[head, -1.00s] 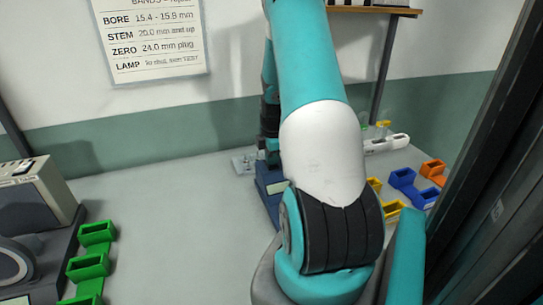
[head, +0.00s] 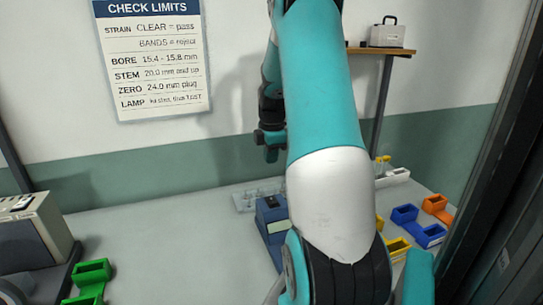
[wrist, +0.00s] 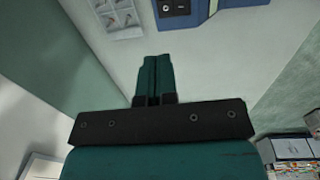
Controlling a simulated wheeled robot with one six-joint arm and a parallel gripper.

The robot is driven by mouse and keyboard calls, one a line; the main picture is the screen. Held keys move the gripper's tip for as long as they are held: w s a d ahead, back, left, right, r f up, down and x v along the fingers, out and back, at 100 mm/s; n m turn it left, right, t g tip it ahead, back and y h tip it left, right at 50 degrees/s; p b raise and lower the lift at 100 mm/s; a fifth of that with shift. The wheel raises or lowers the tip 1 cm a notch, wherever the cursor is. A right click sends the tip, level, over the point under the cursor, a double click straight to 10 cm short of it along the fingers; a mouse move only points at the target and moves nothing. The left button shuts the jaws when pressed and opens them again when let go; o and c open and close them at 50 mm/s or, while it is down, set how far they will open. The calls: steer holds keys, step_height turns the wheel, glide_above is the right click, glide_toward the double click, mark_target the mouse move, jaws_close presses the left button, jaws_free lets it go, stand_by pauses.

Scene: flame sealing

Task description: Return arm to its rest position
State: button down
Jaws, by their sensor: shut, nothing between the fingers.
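My gripper (head: 270,153) hangs from the raised arm in the head view, left of the large teal and white arm link, above the back of the bench. In the wrist view my gripper (wrist: 154,60) shows its two teal fingers pressed together with nothing between them. The fingers are clear of the bench top and touch no object that I can see. The link hides part of the bench behind it.
A blue box (head: 271,222) and a clear rack (head: 246,196) stand below the gripper. Green holders (head: 91,272) and a beige instrument (head: 32,232) are at left. Blue (head: 418,226), yellow (head: 398,246) and orange (head: 437,207) holders lie at right. The bench's left middle is clear.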

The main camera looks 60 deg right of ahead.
steer(key=shift+r, duration=0.55)
steer(key=w+a+r+m+t+y, duration=0.1)
steer(key=w+a+r, duration=0.2)
steer(key=a, duration=1)
steer(key=w+a+r+y, duration=0.1)
steer(key=w+a+r, duration=0.15)
steer(key=a, duration=1.05)
steer(key=s+a+g+y, duration=0.1)
steer(key=s+a, duration=0.7)
steer(key=a, duration=0.3)
steer(key=s+a+r+m+y+b, duration=0.1)
steer(key=s+a, duration=0.7)
steer(key=a, duration=0.4)
steer(key=shift+s+m+g+y, duration=0.3)
steer(key=shift+g+y, duration=0.1)
